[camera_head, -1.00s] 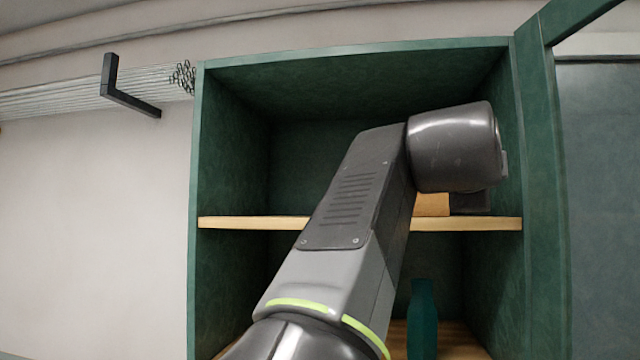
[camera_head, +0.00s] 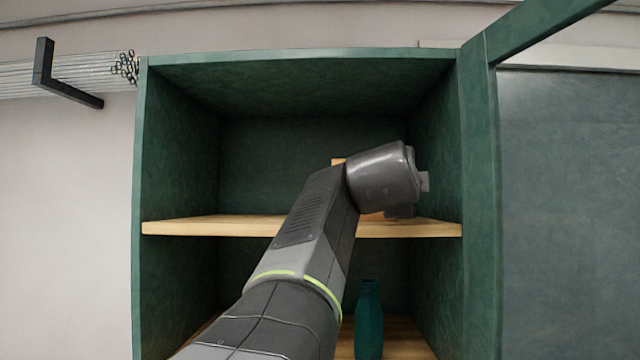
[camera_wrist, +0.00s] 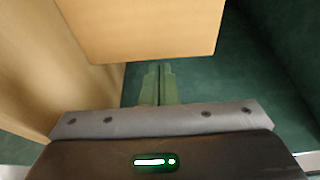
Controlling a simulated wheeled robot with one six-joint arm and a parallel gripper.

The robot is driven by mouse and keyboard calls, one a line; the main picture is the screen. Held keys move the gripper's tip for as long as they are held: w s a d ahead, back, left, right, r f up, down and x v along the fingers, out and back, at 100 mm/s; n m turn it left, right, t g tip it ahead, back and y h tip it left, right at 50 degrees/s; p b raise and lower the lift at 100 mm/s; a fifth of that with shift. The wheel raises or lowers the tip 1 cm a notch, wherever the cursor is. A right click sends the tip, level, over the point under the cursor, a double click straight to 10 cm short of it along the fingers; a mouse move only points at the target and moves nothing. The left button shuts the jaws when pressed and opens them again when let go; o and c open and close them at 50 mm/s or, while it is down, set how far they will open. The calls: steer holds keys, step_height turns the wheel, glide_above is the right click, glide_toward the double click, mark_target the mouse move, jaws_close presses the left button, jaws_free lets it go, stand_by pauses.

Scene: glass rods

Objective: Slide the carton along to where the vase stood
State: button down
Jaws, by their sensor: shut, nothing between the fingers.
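The tan carton (camera_head: 338,161) stands on the upper wooden shelf, mostly hidden behind my arm in the head view. In the wrist view the carton (camera_wrist: 140,30) fills the top middle, just beyond my fingertips. My gripper (camera_wrist: 164,68) is shut and empty, its fingers at the carton's near edge; I cannot tell if they touch it. In the head view my wrist hides the fingers. A teal vase (camera_head: 369,322) stands upright on the lower level of the cabinet, right of my arm.
The wooden shelf (camera_head: 200,228) is bare on its left part. The green cabinet's right wall (camera_head: 435,150) is close to my wrist. The open door (camera_head: 482,200) stands at the right. A black bracket (camera_head: 65,90) holds several glass rods (camera_head: 115,75) outside at upper left.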

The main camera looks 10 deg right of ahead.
steer(key=shift+w+a+f, duration=0.1)
steer(key=shift+w+a, duration=0.1)
steer(key=shift+a, duration=0.1)
